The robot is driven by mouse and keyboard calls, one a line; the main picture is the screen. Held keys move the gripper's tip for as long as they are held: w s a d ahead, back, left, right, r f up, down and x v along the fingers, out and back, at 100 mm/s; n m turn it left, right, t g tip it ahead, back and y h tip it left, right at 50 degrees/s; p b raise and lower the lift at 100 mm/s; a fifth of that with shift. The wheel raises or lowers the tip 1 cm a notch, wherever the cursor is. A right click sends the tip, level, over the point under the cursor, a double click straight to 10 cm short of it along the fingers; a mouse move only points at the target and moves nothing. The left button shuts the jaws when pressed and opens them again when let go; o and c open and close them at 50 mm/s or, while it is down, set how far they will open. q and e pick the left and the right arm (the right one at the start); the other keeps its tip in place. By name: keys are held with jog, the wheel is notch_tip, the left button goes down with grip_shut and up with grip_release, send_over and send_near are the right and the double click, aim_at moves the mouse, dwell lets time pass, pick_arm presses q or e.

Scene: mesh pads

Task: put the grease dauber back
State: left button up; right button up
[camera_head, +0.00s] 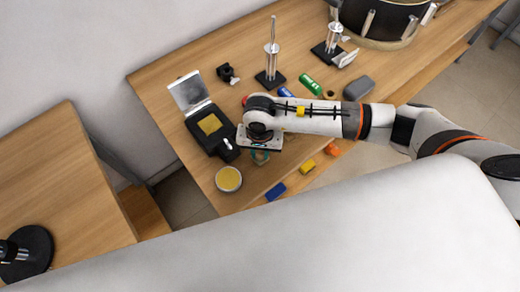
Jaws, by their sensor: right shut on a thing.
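My right gripper (260,146) points down over the front left part of the wooden table (185,78), just right of an open black case. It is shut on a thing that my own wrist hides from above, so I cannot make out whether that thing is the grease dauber. A teal ring-like edge (260,157) shows just below the gripper. The open black case (207,132) has a yellow pad inside and a raised pale lid (188,91). A round tin with a yellow top (229,179) stands near the table's front left edge.
Metal posts on black bases (271,62) (329,46) and a large dark pot (380,18) stand farther back. A green cylinder (311,84), a grey block (358,88), and yellow (307,167), orange (333,150) and blue (276,191) blocks lie around my arm.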

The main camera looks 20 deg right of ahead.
jog(key=o, duration=0.9)
jog(key=shift+r+p, duration=0.25)
jog(key=shift+p, duration=0.15)
jog(key=shift+w+r+b, duration=0.1)
jog(key=shift+r+b, duration=0.15)
jog(key=shift+b, duration=0.05)
notch_tip(320, 180, up, 11)
jog(key=b, duration=0.3)
jog(key=shift+r, duration=0.15)
